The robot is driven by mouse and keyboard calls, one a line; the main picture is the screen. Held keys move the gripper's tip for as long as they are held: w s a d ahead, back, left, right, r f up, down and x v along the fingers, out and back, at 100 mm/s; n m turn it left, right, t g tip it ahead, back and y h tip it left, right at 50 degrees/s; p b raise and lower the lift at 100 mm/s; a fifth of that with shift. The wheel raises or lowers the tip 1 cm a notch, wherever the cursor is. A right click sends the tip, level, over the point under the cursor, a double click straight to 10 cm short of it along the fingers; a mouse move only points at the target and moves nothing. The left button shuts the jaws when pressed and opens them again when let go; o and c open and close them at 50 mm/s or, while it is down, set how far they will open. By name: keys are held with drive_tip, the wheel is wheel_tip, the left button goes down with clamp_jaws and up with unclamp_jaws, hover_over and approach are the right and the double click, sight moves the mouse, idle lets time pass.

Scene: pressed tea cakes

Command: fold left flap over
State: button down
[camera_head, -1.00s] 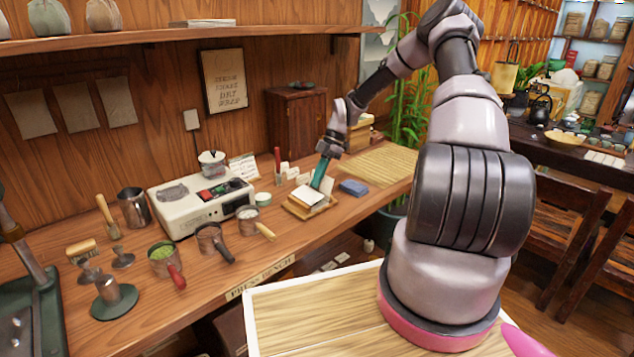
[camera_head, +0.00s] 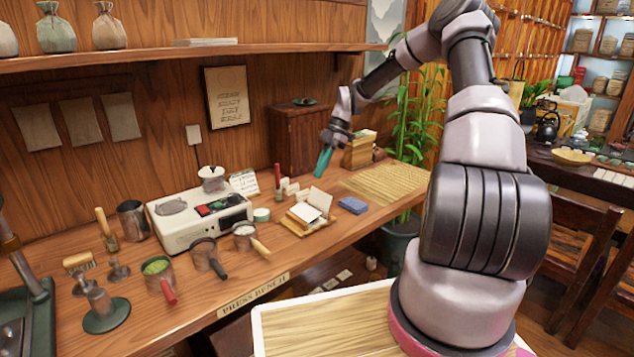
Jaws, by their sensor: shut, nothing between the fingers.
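A small wrapper lies on a wooden board (camera_head: 291,222) on the bench. A pale flap (camera_head: 320,198) stands up, tilted, at its right back side. A white panel (camera_head: 305,212) lies nearly flat at the middle and left; I cannot tell whether it is the left flap folded over or the wrapper's centre. My gripper (camera_head: 322,164) has teal fingers pointing down and is shut and empty. It hangs above and behind the wrapper, clear of it. Any tea cake under the paper is hidden.
A blue block (camera_head: 353,205) lies right of the board. A red-handled tool (camera_head: 278,180) and small white cards (camera_head: 291,187) stand behind it. A white appliance (camera_head: 200,217) and handled pans (camera_head: 205,252) are left. A bamboo mat (camera_head: 388,182) lies right.

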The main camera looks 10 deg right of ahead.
drive_tip(key=v, duration=0.5)
drive_tip(key=m+t+h, duration=0.4)
drive_tip(key=m+h, duration=0.4)
drive_tip(key=m, duration=1)
approach(311, 207)
drive_tip(key=x, duration=0.7)
